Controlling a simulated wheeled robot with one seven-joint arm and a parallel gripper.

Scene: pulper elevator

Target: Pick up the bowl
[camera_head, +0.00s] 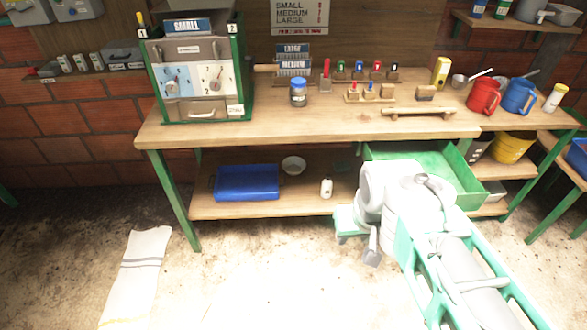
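My gripper (357,250) hangs at the end of my white and green arm, in front of the shelf's right part. It is to the right of the bowl, lower in the picture and apart from it. The fingers are small and partly merged with the wrist, so I cannot tell whether they are open or shut. I see nothing held in them.
The blue tray (247,183) and a white bottle (326,188) flank the bowl. A green drawer (405,165) juts out behind my arm. The bench top (330,122) overhangs the shelf. A green table leg (181,210) stands at left.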

